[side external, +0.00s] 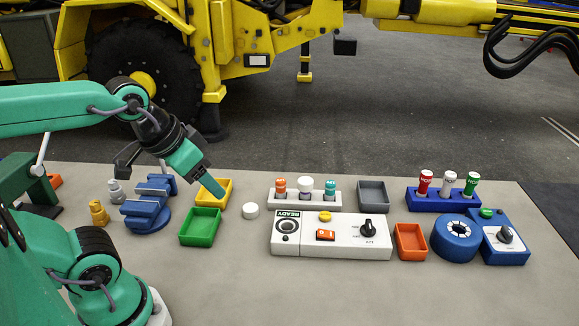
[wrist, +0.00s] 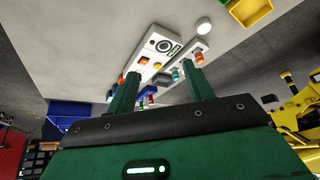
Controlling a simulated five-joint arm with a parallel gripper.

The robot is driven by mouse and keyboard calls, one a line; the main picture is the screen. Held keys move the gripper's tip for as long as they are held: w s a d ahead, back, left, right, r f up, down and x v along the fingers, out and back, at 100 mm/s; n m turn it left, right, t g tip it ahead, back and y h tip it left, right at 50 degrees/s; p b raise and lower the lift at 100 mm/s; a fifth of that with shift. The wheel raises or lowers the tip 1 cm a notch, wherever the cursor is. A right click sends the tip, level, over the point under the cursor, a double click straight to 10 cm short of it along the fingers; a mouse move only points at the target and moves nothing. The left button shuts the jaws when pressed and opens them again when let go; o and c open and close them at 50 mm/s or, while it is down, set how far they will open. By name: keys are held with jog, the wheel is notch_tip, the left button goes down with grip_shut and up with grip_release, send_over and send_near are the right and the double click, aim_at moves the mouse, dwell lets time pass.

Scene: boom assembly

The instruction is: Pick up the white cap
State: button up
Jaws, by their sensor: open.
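A small round white cap (side external: 250,210) lies alone on the grey table, right of the green tray. In the wrist view the white cap (wrist: 203,26) is near the top, above and to the right of my fingertips. My gripper (side external: 218,190) is in the air over the yellow and green trays, left of the cap and apart from it. The wrist view shows both green fingers of my gripper (wrist: 158,82) spread, with nothing between them. Another white-topped piece (side external: 305,185) stands in the white rack (side external: 334,200) between an orange and a teal one.
A yellow tray (side external: 214,192), green tray (side external: 200,227) and blue vise (side external: 149,205) stand left of the cap. A white control box (side external: 345,249) stands to its right. Farther right are a grey tray (side external: 373,195), an orange tray (side external: 410,242) and a blue rack (side external: 437,203). The front table is clear.

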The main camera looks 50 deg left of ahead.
jog(key=o, duration=0.3)
jog(key=m+g, duration=0.6)
send_over(251, 207)
notch_tip(251, 207, down, 16)
jog(key=shift+w+r, duration=0.1)
jog(key=shift+f, duration=3.95)
